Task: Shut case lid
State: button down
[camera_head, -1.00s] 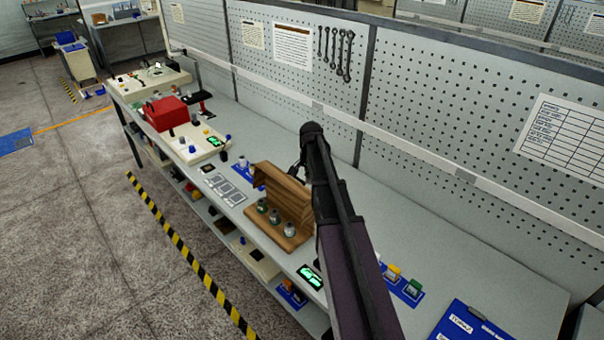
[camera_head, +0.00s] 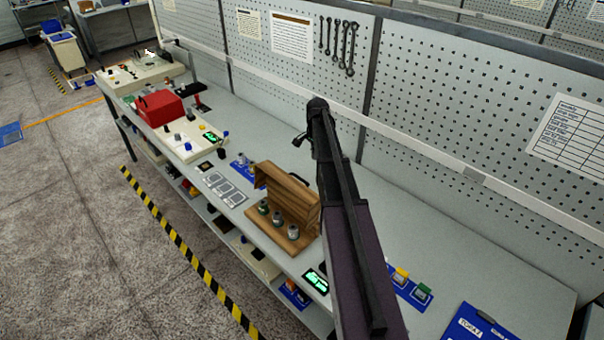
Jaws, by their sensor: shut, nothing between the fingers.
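The wooden case (camera_head: 303,243) sits on the grey workbench with its brown lid (camera_head: 288,192) standing open at the back, tilted up. Three grey spindle pieces stand on the case's base, in front of the lid. My gripper (camera_head: 299,141) is small and dark in this view. It is shut and empty, above and behind the lid's top edge, with a visible gap. My arm covers the area just right of the case.
A lit green display (camera_head: 316,280) lies near the bench's front edge. Blue mats with coloured parts and a blue clipboard (camera_head: 470,327) lie to the right. A red box (camera_head: 160,108) stands farther left. The pegboard wall (camera_head: 460,110) closes off the back.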

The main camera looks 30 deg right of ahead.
jog(key=shift+f, duration=0.2)
dwell(0.4)
notch_tip(320, 180, down, 10)
jog(key=b, duration=1)
jog(key=shift+s+a+r+p, duration=0.25)
jog(key=shift+a+r, duration=0.1)
jog(key=shift+a, duration=0.3)
jog(key=shift+s+a+r+p, duration=0.2)
jog(key=shift+a+r+p, duration=0.1)
jog(key=shift+a, duration=0.3)
jog(key=shift+s+a+r+p, duration=0.2)
jog(key=shift+a+r, duration=0.15)
jog(key=shift+a, duration=0.3)
jog(key=shift+s+d+r, duration=0.1)
jog(key=shift+s, duration=0.05)
jog(key=shift+a+r+h, duration=0.1)
jog(key=shift+a+h, duration=0.2)
jog(key=shift+a, duration=0.1)
